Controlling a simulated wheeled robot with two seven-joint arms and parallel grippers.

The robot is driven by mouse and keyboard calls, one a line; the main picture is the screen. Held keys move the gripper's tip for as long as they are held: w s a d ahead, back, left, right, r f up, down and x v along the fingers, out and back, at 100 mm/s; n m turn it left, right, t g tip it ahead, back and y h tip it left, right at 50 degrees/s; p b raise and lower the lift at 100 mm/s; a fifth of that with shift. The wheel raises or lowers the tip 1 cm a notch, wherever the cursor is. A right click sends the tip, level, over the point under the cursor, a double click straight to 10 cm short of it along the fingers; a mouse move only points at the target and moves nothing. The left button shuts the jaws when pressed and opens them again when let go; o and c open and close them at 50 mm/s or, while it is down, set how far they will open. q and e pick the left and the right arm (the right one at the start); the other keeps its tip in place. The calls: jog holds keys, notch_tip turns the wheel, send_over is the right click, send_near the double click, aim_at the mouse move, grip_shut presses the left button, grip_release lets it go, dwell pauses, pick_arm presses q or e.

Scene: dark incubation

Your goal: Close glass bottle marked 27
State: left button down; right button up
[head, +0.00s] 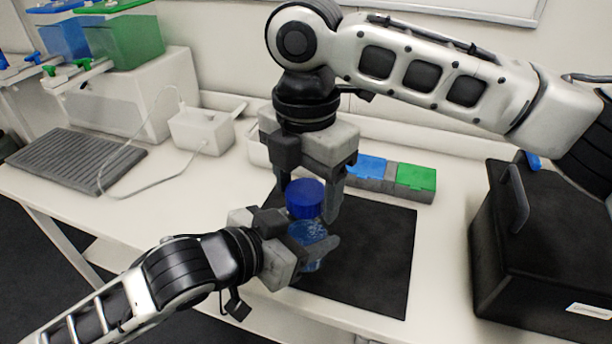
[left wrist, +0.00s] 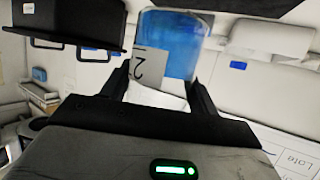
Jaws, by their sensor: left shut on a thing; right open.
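The glass bottle (head: 313,250) holds blue liquid and stands over the black mat (head: 385,255). My left gripper (head: 318,250) is shut on the bottle's body from the left. In the left wrist view the bottle (left wrist: 172,45) sits between the fingers of my left gripper (left wrist: 160,92), and its label shows a partly hidden "2". A blue cap (head: 305,196) is at the top of the bottle; I cannot tell whether it is seated. My right gripper (head: 308,200) points down from above, open, with its fingers on either side of the cap.
A rack with blue and green blocks (head: 395,180) stands behind the mat. A black box (head: 545,245) is at the right. The mat's right part is clear.

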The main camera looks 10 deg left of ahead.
jog(key=c, duration=1)
jog(key=m, duration=0.5)
jog(key=shift+m, duration=0.3)
jog(key=m, duration=0.7)
jog(key=o, duration=1)
jog(key=shift+c, duration=0.2)
jog(key=shift+o, duration=0.6)
jog(key=shift+s+a, duration=0.1)
jog(key=shift+s, duration=0.1)
